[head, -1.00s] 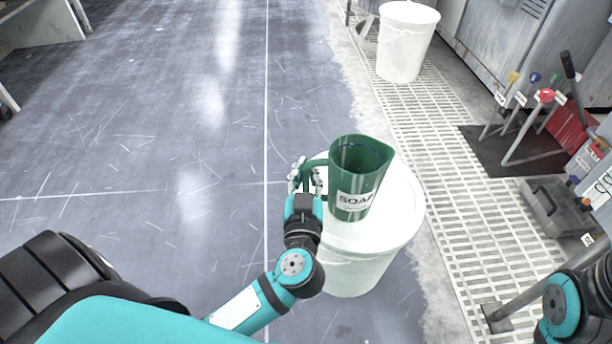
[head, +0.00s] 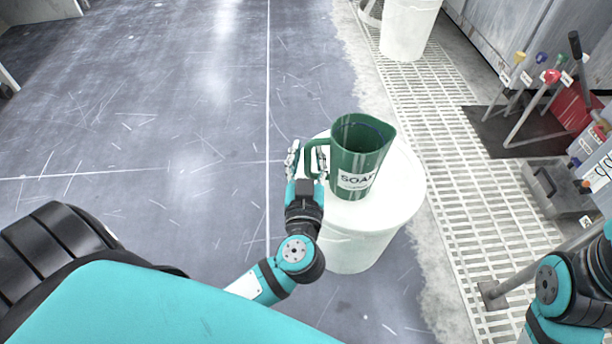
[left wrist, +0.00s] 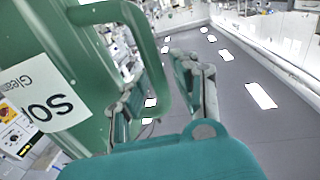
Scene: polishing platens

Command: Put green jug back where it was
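The green jug (head: 352,160) with a white SOAP label stands upright on the lid of a white bucket (head: 398,202). Its handle points left, towards my left gripper. My left gripper (head: 306,160) is at the handle, with its fingers spread apart. In the left wrist view the jug (left wrist: 45,50) fills the left side, and its handle comes down by the fingers of the left gripper (left wrist: 158,75). A gap shows between the fingers and the handle. My right arm shows at the right edge, but its gripper is out of view.
Another white bucket (head: 408,30) stands farther back on the floor grating (head: 440,150). Levers with coloured knobs (head: 530,95) and a grey box (head: 560,187) are on the right. The floor left of the near bucket is clear.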

